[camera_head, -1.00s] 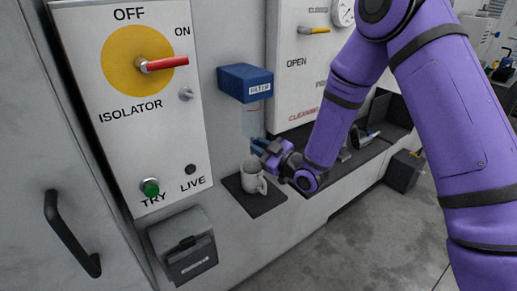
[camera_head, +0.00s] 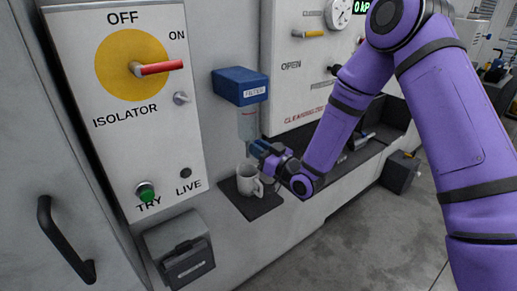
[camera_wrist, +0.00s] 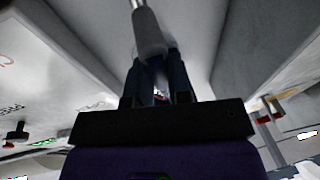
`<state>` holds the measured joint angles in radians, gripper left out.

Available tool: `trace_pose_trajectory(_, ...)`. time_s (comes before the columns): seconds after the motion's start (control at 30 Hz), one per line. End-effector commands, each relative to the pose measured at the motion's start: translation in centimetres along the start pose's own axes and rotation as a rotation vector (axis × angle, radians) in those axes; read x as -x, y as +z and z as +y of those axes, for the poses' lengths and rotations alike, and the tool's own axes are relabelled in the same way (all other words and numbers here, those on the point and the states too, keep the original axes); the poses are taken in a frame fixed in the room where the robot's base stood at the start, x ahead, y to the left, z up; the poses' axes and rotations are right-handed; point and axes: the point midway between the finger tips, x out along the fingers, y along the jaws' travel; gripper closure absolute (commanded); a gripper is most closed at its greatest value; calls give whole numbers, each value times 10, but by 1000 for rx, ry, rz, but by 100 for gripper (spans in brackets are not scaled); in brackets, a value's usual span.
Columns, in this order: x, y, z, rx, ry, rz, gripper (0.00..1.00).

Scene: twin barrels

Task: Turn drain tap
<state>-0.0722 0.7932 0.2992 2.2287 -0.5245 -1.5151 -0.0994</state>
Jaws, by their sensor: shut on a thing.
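The blue filter housing (camera_head: 240,86) is on the wall, with a clear bowl (camera_head: 247,125) hanging under it. My gripper (camera_head: 260,149) is at the lower end of the bowl, coming in from the right. In the wrist view, my gripper's two dark fingers (camera_wrist: 156,72) are close together around the lower end of a pale, tapering part (camera_wrist: 148,35), which looks like the bowl's end. The drain tap itself is hidden between the fingers, so its angle cannot be told.
A white mug (camera_head: 249,179) stands on a dark shelf (camera_head: 262,207) just below my gripper. The isolator panel (camera_head: 150,165) with its red handle (camera_head: 160,68) is at left. A white panel (camera_head: 292,85) with a gauge (camera_head: 339,12) is behind my arm.

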Motion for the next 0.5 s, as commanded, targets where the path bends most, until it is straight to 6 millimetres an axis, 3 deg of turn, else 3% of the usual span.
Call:
trace_pose_trajectory(0.23,1,2,0,-3,1,-4,100)
trace_pose_trajectory(0.27,1,2,0,-3,1,-4,74)
trace_pose_trajectory(0.5,1,1,0,-1,0,-2,71)
